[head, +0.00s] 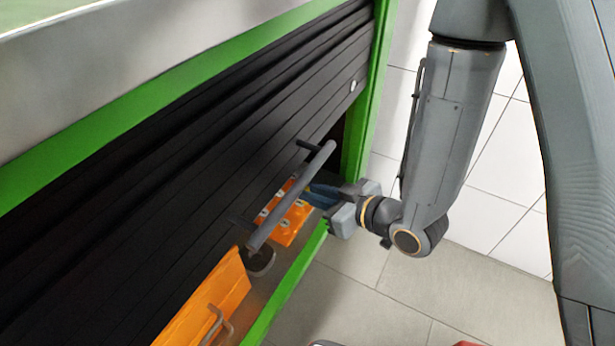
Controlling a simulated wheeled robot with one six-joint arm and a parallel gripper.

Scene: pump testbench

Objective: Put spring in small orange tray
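A small orange tray (285,232) with several small light marks or parts on it lies inside the green-framed cabinet, partly hidden by the shutter's handle bar. My gripper (318,194) reaches in from the right, at the opening under the shutter. Its dark blue fingers are beside the right end of the small tray; I cannot tell whether they touch it. The fingers are partly hidden and too small to show whether they are open or hold something. I cannot make out the spring.
A black roller shutter (190,165) with a grey handle bar (290,197) hangs partly lowered, close above my gripper. Green posts (370,100) frame the cabinet. A larger orange panel or bin (205,298) with a metal handle and a dark round object (261,262) are at lower left.

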